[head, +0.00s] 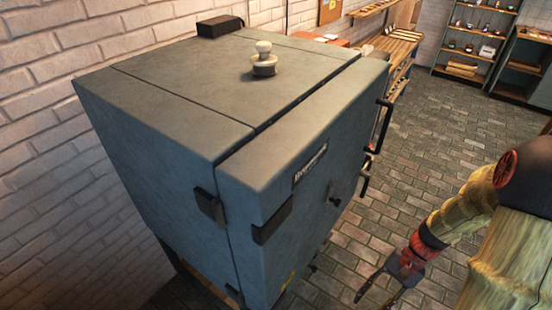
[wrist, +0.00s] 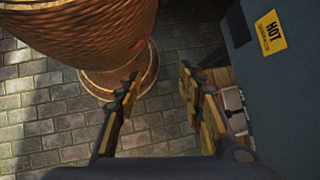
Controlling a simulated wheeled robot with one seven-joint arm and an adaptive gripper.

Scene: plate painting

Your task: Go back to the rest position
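My gripper (head: 378,299) hangs low at the lower right of the head view, in front of the blue-grey kiln-like cabinet (head: 165,105). In the wrist view my gripper (wrist: 160,77) has its two fingers spread with a clear gap between them. Nothing is held between the fingers. Stone floor shows through the gap. The cabinet's side, with a yellow HOT label (wrist: 270,36), stands close to the right finger in the wrist view. I cannot tell whether they touch.
A pale knobbed stopper (head: 264,62) sits on the cabinet top. Dark handles (head: 384,123) stick out from its front. Shelves (head: 476,38) and a wooden workbench (head: 399,42) stand at the back. The paved floor (head: 440,125) between is open.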

